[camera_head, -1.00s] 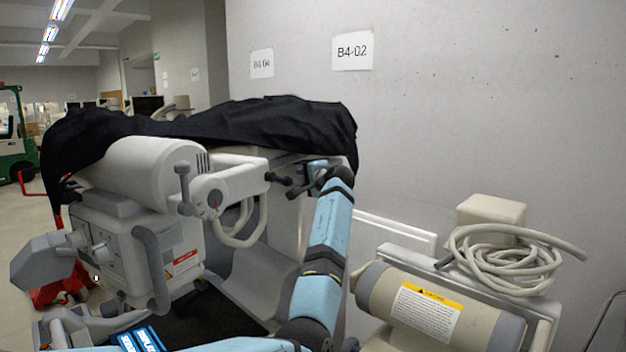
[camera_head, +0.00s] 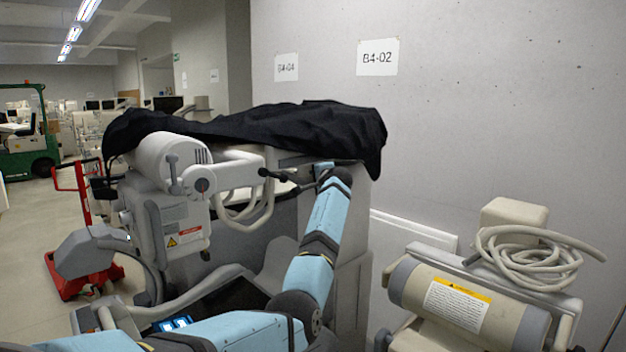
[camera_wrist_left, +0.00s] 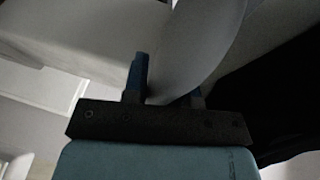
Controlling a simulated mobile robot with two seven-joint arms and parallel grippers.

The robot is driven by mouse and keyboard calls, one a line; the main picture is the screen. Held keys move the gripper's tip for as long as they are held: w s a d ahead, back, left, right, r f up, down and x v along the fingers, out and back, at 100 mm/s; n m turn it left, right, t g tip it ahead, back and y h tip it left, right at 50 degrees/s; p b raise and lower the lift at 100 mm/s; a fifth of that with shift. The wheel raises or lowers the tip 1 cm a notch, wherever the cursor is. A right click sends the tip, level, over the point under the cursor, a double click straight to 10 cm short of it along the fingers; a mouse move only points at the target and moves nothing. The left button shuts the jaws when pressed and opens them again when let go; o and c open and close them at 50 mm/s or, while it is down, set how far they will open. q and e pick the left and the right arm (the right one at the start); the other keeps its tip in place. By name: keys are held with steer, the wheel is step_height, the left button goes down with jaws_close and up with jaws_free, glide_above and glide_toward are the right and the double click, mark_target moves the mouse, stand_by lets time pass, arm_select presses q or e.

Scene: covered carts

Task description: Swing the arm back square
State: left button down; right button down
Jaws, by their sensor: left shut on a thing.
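A covered machine carries a pale jointed arm (camera_head: 237,176), with a white cylindrical head (camera_head: 160,158) and a boxy unit (camera_head: 172,225) at its left end. My left arm reaches up from the lower left to my left gripper (camera_head: 322,172), small and partly hidden at the right end of the arm, under the cover. In the left wrist view its blue fingers are shut on a smooth, curved pale grey part (camera_wrist_left: 205,40). Which part of the machine's arm this is cannot be told. My right gripper is out of view.
A black cover (camera_head: 270,130) drapes over the machine top, close above my gripper. A beige cart (camera_head: 400,282) with a coiled hose (camera_head: 525,258) stands at right. The wall is close behind. A red pallet jack (camera_head: 75,270) and green forklift (camera_head: 28,140) stand left.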

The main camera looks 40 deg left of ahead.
arm_select(q)
steer(key=shift+w+d+r, duration=0.35)
steer(key=shift+d+r, duration=0.05)
steer(key=shift+d, duration=0.05)
steer(key=c, duration=1.2)
jaws_free()
steer(key=shift+w+d, duration=0.1)
steer(key=shift+o, duration=1.3)
steer(key=shift+w+d, duration=0.25)
steer(key=shift+w+d+f, duration=0.15)
steer(key=shift+d, duration=0.05)
steer(key=shift+s+a+f, duration=0.1)
steer(key=shift+s+a, duration=0.1)
steer(key=shift+s, duration=0.2)
steer(key=shift+s+d, duration=0.15)
steer(key=shift+d, duration=0.05)
steer(key=b+v, duration=0.4)
steer(key=v, duration=0.9)
steer(key=shift+w+d, duration=0.25)
steer(key=shift+d, duration=0.1)
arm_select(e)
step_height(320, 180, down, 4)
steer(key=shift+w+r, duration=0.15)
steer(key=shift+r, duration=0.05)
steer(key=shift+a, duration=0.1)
